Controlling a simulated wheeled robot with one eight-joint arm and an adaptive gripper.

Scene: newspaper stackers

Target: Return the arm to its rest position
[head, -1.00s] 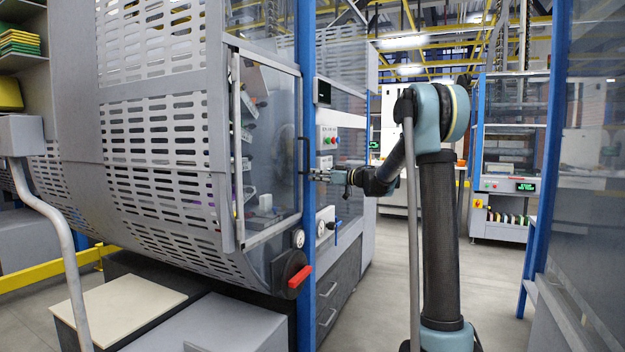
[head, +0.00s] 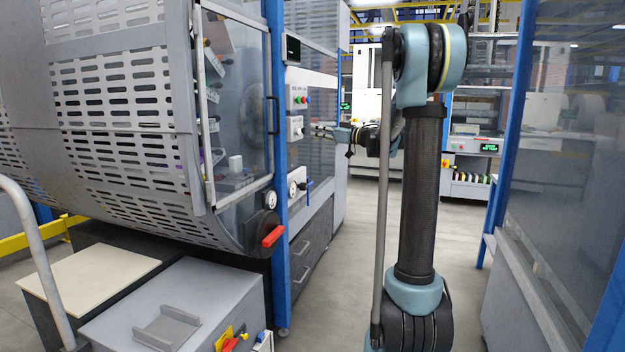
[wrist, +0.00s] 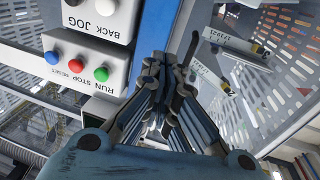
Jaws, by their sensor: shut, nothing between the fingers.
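My arm (head: 421,190) stands upright in the middle of the head view, its upper link folded toward the machine. My gripper (head: 318,131) points left, in front of the machine's control panels and to the right of the clear door's dark handle (head: 272,115), apart from it in the picture. In the wrist view my gripper (wrist: 168,62) has its fingers together and holds nothing. Behind it there are a blue post (wrist: 152,35) and a button box (wrist: 82,62) marked RUN, STOP, RESET, seen upside down.
The slotted machine guard (head: 120,110) fills the left, with a red-handled knob (head: 272,236) below the door. A grey cabinet (head: 175,300) stands at lower left. A glazed blue-framed enclosure (head: 560,170) bounds the right. Clear floor (head: 345,270) lies between the machine and my arm.

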